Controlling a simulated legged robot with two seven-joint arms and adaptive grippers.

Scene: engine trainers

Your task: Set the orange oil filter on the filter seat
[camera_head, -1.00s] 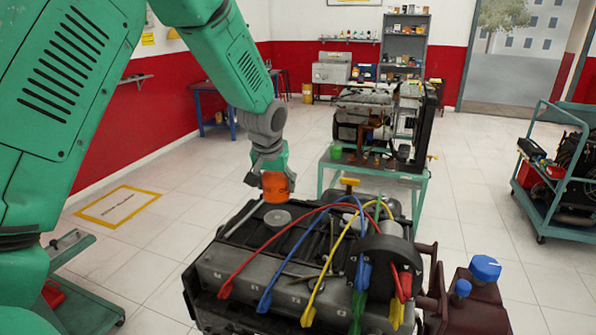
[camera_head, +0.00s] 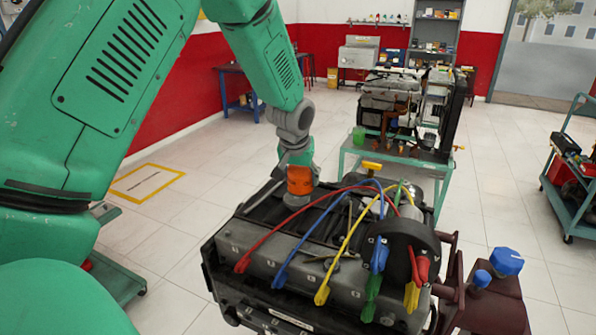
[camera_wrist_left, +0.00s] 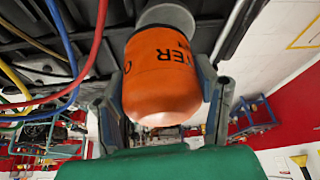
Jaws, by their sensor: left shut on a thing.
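The orange oil filter (camera_head: 299,181) is held upright in my left gripper (camera_head: 299,176), low over the back left of the engine. In the left wrist view the filter (camera_wrist_left: 161,75) sits between the two fingers (camera_wrist_left: 165,100), with dark lettering on its side. The grey round filter seat (camera_wrist_left: 168,14) shows right at the filter's far end; I cannot tell if they touch or a small gap is left. My right gripper is not in view.
Red, blue and yellow leads (camera_head: 318,212) arch over the engine (camera_head: 290,262) to a black distributor cap (camera_head: 408,238) beside the filter. A blue-capped dark red part (camera_head: 490,300) is at the right. A second engine (camera_head: 395,110) stands on a cart behind.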

